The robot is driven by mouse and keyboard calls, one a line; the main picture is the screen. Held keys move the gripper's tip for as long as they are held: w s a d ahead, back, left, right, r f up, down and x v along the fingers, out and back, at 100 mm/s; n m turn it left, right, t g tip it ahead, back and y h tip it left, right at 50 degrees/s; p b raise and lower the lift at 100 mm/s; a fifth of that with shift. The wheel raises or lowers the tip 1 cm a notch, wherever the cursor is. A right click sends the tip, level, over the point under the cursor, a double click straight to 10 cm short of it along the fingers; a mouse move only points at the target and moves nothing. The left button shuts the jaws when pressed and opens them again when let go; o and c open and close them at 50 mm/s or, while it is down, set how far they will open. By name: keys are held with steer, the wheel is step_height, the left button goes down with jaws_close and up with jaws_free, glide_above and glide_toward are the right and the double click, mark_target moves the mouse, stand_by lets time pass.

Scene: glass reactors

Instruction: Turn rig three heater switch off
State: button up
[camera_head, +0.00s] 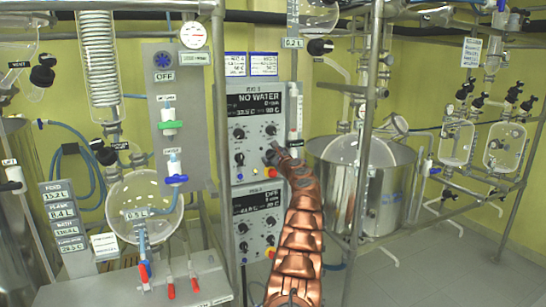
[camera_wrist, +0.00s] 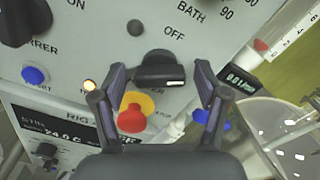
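The upper control box (camera_head: 255,105) in the head view has a display reading "NO WATER"; its rig label looks like 3 but is small. My gripper (camera_head: 271,153) is at its lower right knobs, partly hiding them. In the wrist view a black switch knob (camera_wrist: 160,66) lies roughly horizontal, with a white mark near its right end. The printed word OFF is above and right of it. My gripper (camera_wrist: 160,72) is open, one fingertip on each side of the knob. Gaps show on both sides; contact is not visible.
A red button on a yellow base (camera_wrist: 133,114) sits just below the knob, between my fingers. A second control box (camera_head: 257,220) is below. A steel vessel (camera_head: 385,185) stands right.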

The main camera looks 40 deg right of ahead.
steer(key=c, duration=0.9)
steer(key=shift+c, duration=0.2)
steer(key=shift+n, duration=0.3)
steer(key=shift+f+n+b, duration=0.2)
steer(key=shift+n+b, duration=0.55)
steer(key=shift+n, duration=0.25)
steer(key=n+b, duration=0.1)
steer(key=n, duration=0.2)
steer(key=shift+n, duration=0.3)
steer(key=n, duration=0.2)
steer(key=shift+a+r+n+b, duration=0.1)
steer(key=shift+n+b, duration=0.2)
steer(key=shift+b, duration=0.05)
steer(key=shift+w+n, duration=0.1)
steer(key=shift+n, duration=1.4)
